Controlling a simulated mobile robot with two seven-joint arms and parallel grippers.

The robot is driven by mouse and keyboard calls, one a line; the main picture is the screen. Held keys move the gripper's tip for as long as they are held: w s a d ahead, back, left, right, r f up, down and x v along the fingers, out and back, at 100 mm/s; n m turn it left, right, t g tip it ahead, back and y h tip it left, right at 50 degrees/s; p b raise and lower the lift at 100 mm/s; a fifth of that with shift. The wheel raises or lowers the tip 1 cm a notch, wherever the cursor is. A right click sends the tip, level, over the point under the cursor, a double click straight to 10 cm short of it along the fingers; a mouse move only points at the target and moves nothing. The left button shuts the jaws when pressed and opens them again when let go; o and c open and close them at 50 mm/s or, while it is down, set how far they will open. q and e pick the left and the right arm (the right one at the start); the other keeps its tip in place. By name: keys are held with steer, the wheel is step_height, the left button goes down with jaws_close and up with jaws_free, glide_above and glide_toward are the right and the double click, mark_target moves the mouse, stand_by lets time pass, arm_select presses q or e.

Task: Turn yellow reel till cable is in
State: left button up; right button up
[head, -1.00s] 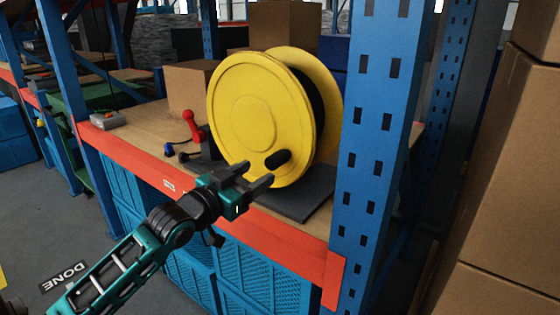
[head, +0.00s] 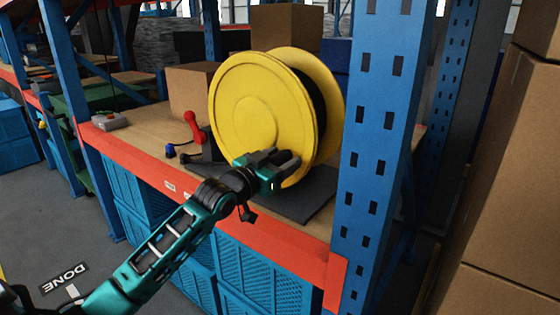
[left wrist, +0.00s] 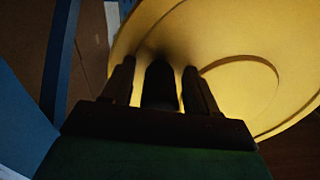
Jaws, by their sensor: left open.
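The yellow reel (head: 250,100) stands upright on a dark base plate (head: 305,200) on the shelf, with dark cable between its two flanges. My left gripper (head: 286,160) is at the lower front of the reel's near flange, its fingers open. In the left wrist view the reel's yellow face (left wrist: 240,40) fills the upper right. The black crank handle (left wrist: 160,85) shows there between the two open fingers (left wrist: 157,88); in the head view it is hidden behind the gripper. Whether the fingers touch the handle cannot be told. My right gripper is not in view.
A red lever (head: 193,124) and cable ends with a blue plug (head: 171,151) are left of the reel. A grey box with a red button (head: 110,121) sits further left. A blue rack post (head: 375,150) stands close on the right. Cardboard boxes (head: 285,27) are behind.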

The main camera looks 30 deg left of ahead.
arm_select(q)
steer(key=shift+c, duration=0.3)
steer(key=c, duration=0.5)
jaws_close()
steer(key=shift+f, duration=0.15)
